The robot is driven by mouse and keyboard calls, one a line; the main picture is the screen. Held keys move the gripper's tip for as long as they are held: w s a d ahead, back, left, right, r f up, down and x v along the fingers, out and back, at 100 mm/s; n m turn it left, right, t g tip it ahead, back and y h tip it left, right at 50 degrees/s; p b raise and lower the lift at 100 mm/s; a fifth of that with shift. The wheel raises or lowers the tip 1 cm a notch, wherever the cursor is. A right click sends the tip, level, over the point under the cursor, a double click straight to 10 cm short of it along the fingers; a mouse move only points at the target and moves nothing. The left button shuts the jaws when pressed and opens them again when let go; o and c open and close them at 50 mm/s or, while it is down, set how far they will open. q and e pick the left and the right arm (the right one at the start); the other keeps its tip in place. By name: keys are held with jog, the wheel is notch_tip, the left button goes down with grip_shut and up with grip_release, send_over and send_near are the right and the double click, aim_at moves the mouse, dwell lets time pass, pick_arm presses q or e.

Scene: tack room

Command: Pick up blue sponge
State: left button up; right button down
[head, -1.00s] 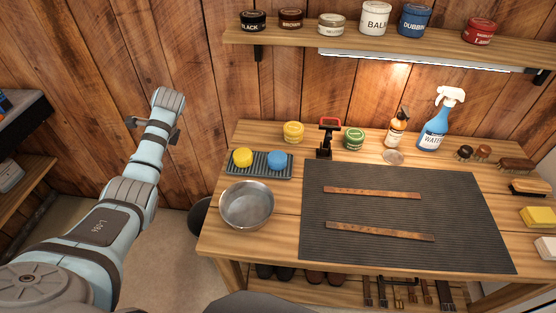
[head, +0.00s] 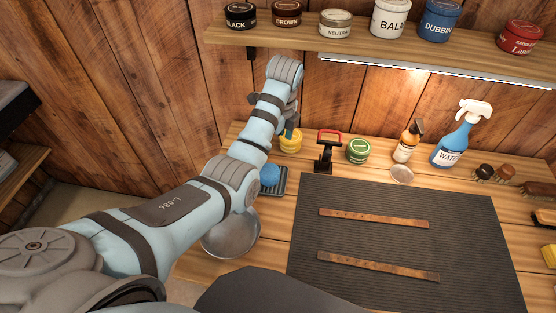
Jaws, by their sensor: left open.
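The blue sponge (head: 270,175) is a small round pad on the dark ribbed tray (head: 280,188) at the left of the workbench. My left arm crosses in front and hides part of the tray; the yellow sponge beside it is hidden. My left gripper (head: 289,128) is open and points down beyond the blue sponge, in front of the yellow tin. It is partly hidden by my wrist and apart from the sponge. My right gripper is not in view.
A metal bowl (head: 232,235) stands before the tray, partly behind my arm. The yellow tin (head: 291,143), a black stand with a red handle (head: 328,150) and a green tin (head: 357,151) stand nearby. A dark mat (head: 390,240) bears two leather strips. A shelf (head: 400,45) overhangs the back.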

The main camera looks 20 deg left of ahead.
pick_arm(q)
notch_tip(320, 180, down, 3)
jog(key=b, duration=0.1)
send_over(269, 171)
jog(key=s, duration=0.1)
jog(key=f, duration=0.2)
jog(key=d+f, duration=0.1)
jog(key=f, duration=0.1)
jog(key=shift+s+f+b, duration=0.15)
jog(key=shift+f+b, duration=0.15)
jog(key=f, duration=0.2)
jog(key=w+f+b, duration=0.1)
jog(key=f, duration=0.1)
jog(key=a+f, duration=0.1)
jog(key=f, duration=0.1)
jog(key=shift+w+a+f+b, duration=0.1)
jog(key=shift+w+f+b, duration=0.1)
jog(key=shift+w+b, duration=0.2)
jog(key=shift+s+r, duration=0.2)
jog(key=shift+s, duration=0.05)
jog(key=shift+c, duration=0.4)
jog(key=c, duration=0.9)
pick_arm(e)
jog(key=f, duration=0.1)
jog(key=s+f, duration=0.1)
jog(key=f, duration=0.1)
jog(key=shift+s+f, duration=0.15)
